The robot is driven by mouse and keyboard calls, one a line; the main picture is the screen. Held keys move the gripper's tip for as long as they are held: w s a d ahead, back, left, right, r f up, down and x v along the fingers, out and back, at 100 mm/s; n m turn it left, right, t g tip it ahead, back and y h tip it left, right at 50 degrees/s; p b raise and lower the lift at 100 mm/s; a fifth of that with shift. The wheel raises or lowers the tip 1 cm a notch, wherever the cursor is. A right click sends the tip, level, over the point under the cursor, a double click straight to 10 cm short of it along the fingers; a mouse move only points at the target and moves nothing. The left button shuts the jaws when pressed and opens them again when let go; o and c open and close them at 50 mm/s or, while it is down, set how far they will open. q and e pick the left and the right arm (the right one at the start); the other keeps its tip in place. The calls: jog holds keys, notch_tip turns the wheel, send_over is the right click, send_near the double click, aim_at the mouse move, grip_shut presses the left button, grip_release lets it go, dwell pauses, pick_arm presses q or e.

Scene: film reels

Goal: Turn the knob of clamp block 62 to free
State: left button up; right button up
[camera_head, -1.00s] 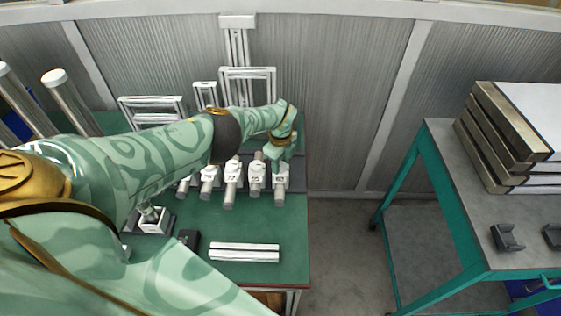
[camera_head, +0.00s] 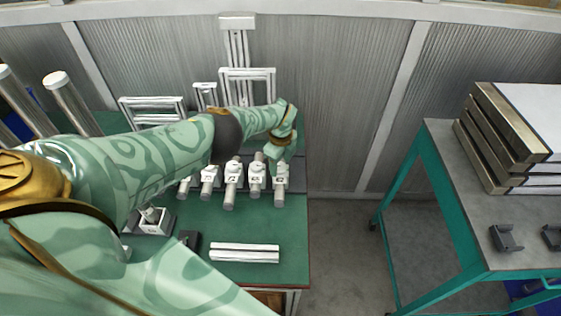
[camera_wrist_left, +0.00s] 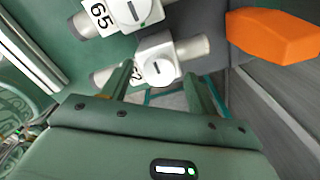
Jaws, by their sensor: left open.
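Clamp block 62 (camera_head: 281,172) is the rightmost white block in a row on the green bench, with a grey cylinder through it. In the left wrist view, block 62 (camera_wrist_left: 155,57) shows its label partly hidden behind a finger. Its pale round knob (camera_wrist_left: 158,69) has a dark slot. My left gripper (camera_head: 277,158) is above block 62. In the left wrist view, the left gripper (camera_wrist_left: 157,80) is open, its fingers on either side of the knob. I cannot tell whether they touch it. My right gripper is out of view.
Clamp block 65 (camera_wrist_left: 122,14) stands close beside block 62, with more blocks further left. An orange object (camera_wrist_left: 275,37) lies past block 62 in the wrist view. A white bar (camera_head: 244,253) lies on the bench front. A teal-framed cart (camera_head: 420,165) stands right, across a floor gap.

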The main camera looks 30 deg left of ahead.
aim_at(280, 166)
pick_arm(q)
notch_tip(280, 166, up, 16)
jog(key=p, duration=1.1)
jog(key=shift+p, duration=0.3)
jog(key=shift+f, duration=0.1)
